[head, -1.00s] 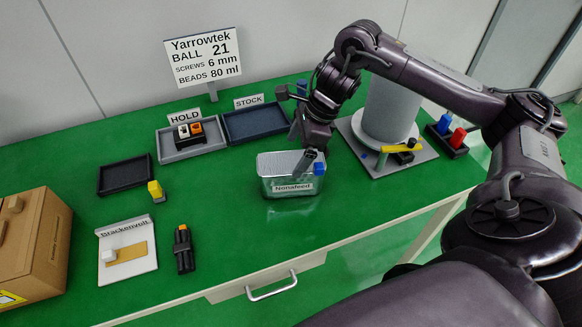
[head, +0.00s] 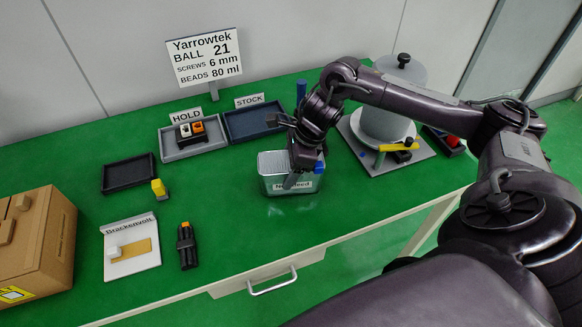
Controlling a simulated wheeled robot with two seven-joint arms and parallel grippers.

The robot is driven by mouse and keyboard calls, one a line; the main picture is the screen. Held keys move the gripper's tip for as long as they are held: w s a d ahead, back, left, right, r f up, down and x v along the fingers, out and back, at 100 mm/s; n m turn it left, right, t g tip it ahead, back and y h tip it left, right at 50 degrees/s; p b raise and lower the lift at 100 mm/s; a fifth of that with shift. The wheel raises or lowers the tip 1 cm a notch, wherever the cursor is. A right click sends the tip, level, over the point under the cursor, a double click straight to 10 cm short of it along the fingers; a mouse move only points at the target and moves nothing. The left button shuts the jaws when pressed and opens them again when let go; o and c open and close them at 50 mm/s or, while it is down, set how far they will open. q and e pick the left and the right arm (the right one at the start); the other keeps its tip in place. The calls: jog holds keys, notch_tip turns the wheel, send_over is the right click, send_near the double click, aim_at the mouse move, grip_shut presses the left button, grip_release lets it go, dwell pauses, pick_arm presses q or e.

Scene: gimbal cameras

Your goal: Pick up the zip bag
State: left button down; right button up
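I cannot make out a zip bag for certain in the head view. My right gripper (head: 300,174) points down at the right front part of a silvery, ribbed-top container (head: 275,186) with a partly covered white label. The gripper hides part of the container, and its finger gap does not show clearly. A small blue piece (head: 319,167) shows beside the gripper at the container's right end. My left gripper is not in view.
A grey tray (head: 190,153) marked HOLD, a dark blue STOCK tray (head: 262,137) and a black tray (head: 128,187) lie behind and left. A Brackenvolt board (head: 140,262), a dark holder (head: 187,258) and a cardboard box (head: 45,250) stand left. A drum-shaped device (head: 387,123) stands right.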

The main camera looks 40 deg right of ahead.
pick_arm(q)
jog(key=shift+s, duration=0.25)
pick_arm(e)
jog(key=c, duration=0.3)
jog(key=shift+r, duration=0.1)
jog(key=shift+c, duration=0.2)
